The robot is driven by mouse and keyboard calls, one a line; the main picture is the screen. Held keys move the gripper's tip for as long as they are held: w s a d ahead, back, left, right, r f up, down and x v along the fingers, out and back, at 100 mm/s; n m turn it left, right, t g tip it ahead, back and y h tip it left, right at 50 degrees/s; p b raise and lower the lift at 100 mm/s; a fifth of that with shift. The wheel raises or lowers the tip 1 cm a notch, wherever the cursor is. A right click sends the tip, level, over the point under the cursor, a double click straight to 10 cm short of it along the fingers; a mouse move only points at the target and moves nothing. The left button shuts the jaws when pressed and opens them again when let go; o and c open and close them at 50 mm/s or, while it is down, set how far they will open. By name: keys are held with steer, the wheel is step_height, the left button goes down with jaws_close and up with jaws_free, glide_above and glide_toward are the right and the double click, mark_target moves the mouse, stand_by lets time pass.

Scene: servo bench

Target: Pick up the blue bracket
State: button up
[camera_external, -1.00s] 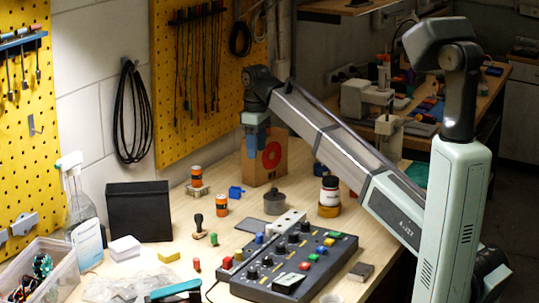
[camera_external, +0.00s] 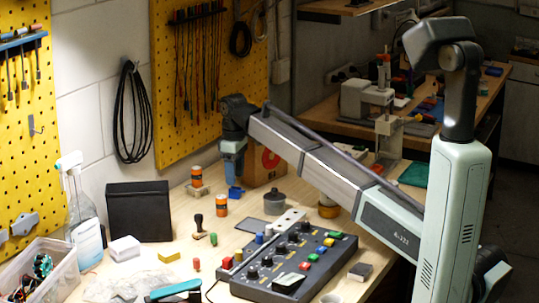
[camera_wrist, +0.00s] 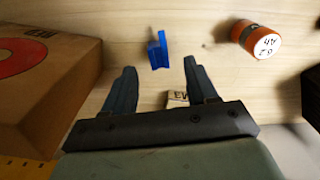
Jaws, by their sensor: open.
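The blue bracket (camera_external: 236,191) stands on the wooden bench in the external view, just below my gripper (camera_external: 233,176). In the wrist view the blue bracket (camera_wrist: 158,49) shows ahead of the open fingers of my gripper (camera_wrist: 158,75), roughly centred between their tips. The fingers are apart from the bracket and hold nothing. In the external view the fingertips come down close above the bracket, and the gap is hard to judge.
A cardboard box with a red ring (camera_external: 262,164) stands close beside my gripper; it also fills the left of the wrist view (camera_wrist: 45,75). A control panel (camera_external: 290,262) lies in front.

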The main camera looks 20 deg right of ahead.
mark_target(235, 190)
steer(key=shift+w+f, duration=0.1)
steer(key=shift+f, duration=2.5)
jaws_close()
